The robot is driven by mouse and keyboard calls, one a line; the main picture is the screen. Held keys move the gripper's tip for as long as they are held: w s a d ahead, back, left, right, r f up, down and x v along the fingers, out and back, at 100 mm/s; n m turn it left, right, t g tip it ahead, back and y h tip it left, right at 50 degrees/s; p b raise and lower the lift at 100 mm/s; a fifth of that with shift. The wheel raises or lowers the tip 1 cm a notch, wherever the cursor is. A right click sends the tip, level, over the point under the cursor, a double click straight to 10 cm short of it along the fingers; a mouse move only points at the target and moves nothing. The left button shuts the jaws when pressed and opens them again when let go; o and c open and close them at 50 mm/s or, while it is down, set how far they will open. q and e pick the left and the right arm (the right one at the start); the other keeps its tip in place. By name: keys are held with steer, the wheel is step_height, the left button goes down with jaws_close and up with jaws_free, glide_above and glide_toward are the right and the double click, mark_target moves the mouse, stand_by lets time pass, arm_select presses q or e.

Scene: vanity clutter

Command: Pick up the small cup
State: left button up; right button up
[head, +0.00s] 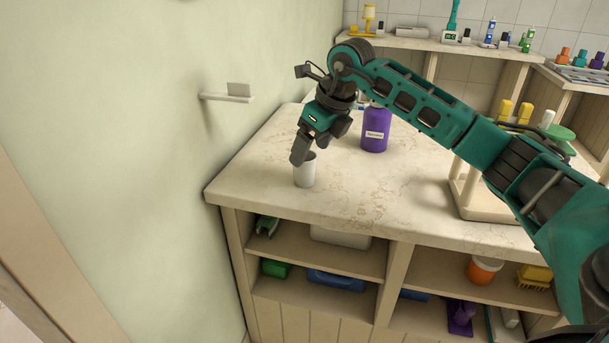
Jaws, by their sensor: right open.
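A small white cup (305,172) stands upright on the marbled vanity top, near its left front corner. My right gripper (301,158) reaches down to it from above, with its dark fingers at the cup's rim. The fingers are open and overlap the cup's upper left edge; I cannot tell whether they touch it or reach inside it. Part of the cup's rim is hidden behind the fingers. My left gripper is not in view.
A purple bottle (375,131) stands on the top to the right, behind my right wrist. Shelves below hold an orange jar (484,269) and other items. The counter's front middle (390,200) is clear.

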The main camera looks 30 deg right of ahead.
mark_target(305, 169)
steer(key=shift+x, duration=1.2)
steer(key=x, duration=0.1)
steer(key=b+x, duration=0.1)
steer(key=x, duration=0.2)
steer(key=shift+w+d+f, duration=0.2)
steer(key=shift+w+d, duration=0.05)
steer(key=shift+w, duration=0.2)
steer(key=shift+c, duration=0.5)
steer(key=c, duration=1)
steer(key=shift+o, duration=0.2)
steer(key=shift+r, duration=0.1)
